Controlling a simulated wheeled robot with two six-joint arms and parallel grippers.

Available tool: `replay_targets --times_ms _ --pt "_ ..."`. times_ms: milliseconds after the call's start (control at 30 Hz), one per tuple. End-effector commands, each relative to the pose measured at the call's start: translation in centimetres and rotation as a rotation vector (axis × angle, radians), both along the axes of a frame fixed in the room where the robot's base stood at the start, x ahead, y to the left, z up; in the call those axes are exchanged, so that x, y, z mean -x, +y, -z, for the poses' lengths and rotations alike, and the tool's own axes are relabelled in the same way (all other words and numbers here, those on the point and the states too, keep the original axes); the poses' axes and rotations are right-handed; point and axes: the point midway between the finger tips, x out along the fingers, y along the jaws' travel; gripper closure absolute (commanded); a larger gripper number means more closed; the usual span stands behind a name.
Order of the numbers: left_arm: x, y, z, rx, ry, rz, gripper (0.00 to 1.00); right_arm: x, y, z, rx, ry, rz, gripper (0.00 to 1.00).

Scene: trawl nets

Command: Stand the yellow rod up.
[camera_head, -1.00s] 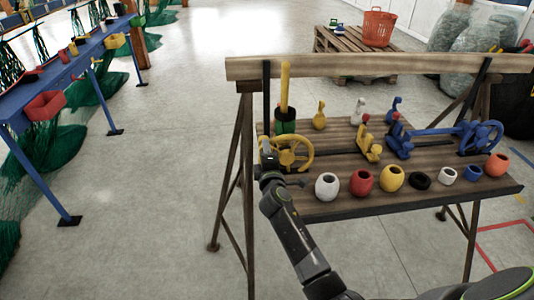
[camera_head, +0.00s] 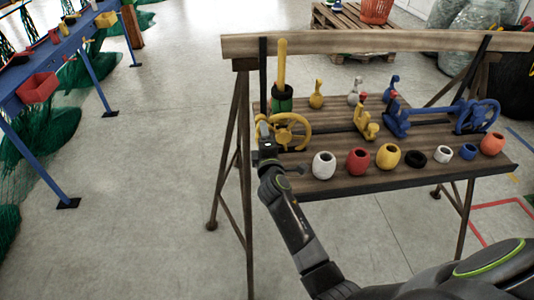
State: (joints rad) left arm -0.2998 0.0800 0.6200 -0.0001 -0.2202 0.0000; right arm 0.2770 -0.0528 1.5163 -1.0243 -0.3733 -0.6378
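The yellow rod (camera_head: 281,64) stands nearly upright at the left end of the wooden bench, its lower end at a dark green cylindrical holder (camera_head: 282,103). Whether it is seated inside the holder is hard to tell. A yellow handwheel (camera_head: 291,131) is in front of the holder. My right gripper (camera_head: 263,133) is at the left edge of the handwheel, below and in front of the rod and apart from it. Its fingers are small and partly lost against the wheel, so their opening is unclear. My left gripper is out of view.
A wooden beam (camera_head: 380,42) runs behind the bench (camera_head: 390,176). Several round pots, including a white one (camera_head: 323,165), line the front edge. A blue valve (camera_head: 397,118) and a yellow fitting (camera_head: 365,121) stand farther right. Open floor lies left of the bench.

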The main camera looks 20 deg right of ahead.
Motion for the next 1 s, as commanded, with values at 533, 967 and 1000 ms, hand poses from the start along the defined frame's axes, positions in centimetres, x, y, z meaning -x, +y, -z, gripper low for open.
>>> replay_targets --times_ms 533,967,1000 --pt "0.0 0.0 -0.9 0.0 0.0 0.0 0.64 8.5 2.1 0.1 -0.003 0.002 -0.001 0.41" --pt "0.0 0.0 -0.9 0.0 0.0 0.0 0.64 9.0 2.2 0.1 0.0 0.002 -0.001 0.41" --pt "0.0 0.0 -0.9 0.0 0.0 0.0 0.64 9.0 2.2 0.1 0.0 0.002 -0.001 0.41"
